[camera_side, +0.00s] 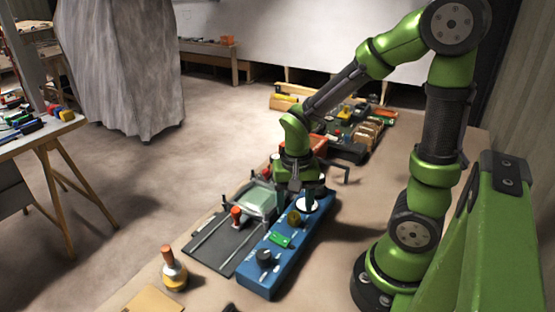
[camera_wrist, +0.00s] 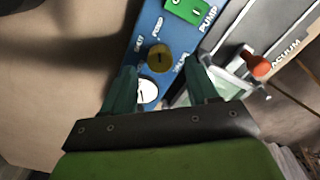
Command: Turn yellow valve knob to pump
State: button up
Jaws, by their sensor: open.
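The yellow valve knob (camera_wrist: 159,58) sits on the blue panel (camera_wrist: 146,22), with small printed words around it that are hard to read. The word PUMP shows beside the green switch (camera_wrist: 188,9). In the side view the yellow knob (camera_side: 293,217) is between the green switch and a white gauge (camera_side: 307,204). My gripper (camera_wrist: 162,82) is open and empty, pointing down over the panel. In the wrist view the knob appears just beyond the fingertips, between their lines; I see no contact. In the side view my gripper (camera_side: 304,190) is close above the panel's far end.
A dark tray with rails (camera_side: 215,243) lies left of the panel, with a pale green block (camera_side: 257,203) and a red knob (camera_side: 236,212). A black knob (camera_side: 264,256) is at the panel's near end. An orange-handled tool (camera_side: 173,268) stands at the front.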

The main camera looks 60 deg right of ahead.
aim_at(293, 214)
notch_tip(293, 214, up, 14)
jog(key=shift+f, duration=0.15)
dwell(0.3)
jog(key=s+a+r+n+t+y, duration=0.1)
jog(key=a+r+n+t+y, duration=0.1)
jog(key=a+n+t, duration=0.4)
jog(key=shift+s+a+n+t, duration=0.3)
jog(key=shift+s+a+t, duration=0.1)
jog(key=shift+t, duration=0.2)
